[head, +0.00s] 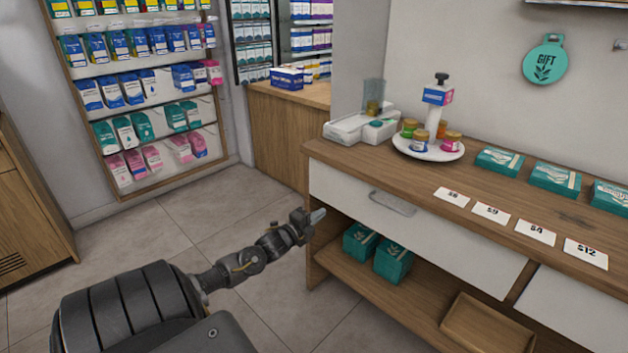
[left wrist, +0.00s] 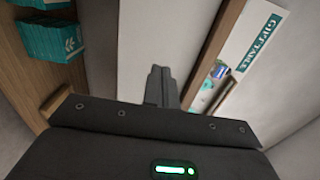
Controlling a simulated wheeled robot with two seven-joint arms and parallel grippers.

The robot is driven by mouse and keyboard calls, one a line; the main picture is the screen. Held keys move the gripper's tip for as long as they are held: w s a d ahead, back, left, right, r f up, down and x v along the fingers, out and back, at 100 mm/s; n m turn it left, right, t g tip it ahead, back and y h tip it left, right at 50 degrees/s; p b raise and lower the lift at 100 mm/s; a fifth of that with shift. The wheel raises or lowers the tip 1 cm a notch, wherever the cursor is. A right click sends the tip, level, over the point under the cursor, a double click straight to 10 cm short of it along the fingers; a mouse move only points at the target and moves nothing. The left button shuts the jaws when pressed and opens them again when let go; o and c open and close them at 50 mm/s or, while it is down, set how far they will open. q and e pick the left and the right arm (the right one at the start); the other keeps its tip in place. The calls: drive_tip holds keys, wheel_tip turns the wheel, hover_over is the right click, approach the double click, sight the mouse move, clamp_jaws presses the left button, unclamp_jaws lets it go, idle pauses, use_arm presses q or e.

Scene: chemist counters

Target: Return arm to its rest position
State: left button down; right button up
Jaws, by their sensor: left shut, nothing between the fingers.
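My left gripper (head: 316,216) reaches in from the lower left in the head view. It is shut and empty, its tips in front of the left end of the wooden counter (head: 325,151). It stands beside the white drawer front (head: 345,192), left of the drawer's metal handle (head: 392,203); whether it touches the counter is not clear. In the left wrist view the shut fingers (left wrist: 160,85) show at the middle against a pale surface. My right gripper is in neither view.
Teal boxes (head: 393,262) stand on the open shelf under the drawer, with a wooden tray (head: 487,325) to their right. The countertop holds a round white stand (head: 428,150), price cards (head: 491,211) and teal boxes (head: 556,178). The tiled floor (head: 215,215) left of the counter is clear.

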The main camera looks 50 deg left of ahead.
use_arm(q)
drive_tip(key=shift+s+d, duration=0.1)
drive_tip(key=shift+s, duration=0.85)
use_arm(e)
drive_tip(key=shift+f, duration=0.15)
use_arm(q)
drive_tip(key=shift+f, duration=0.1)
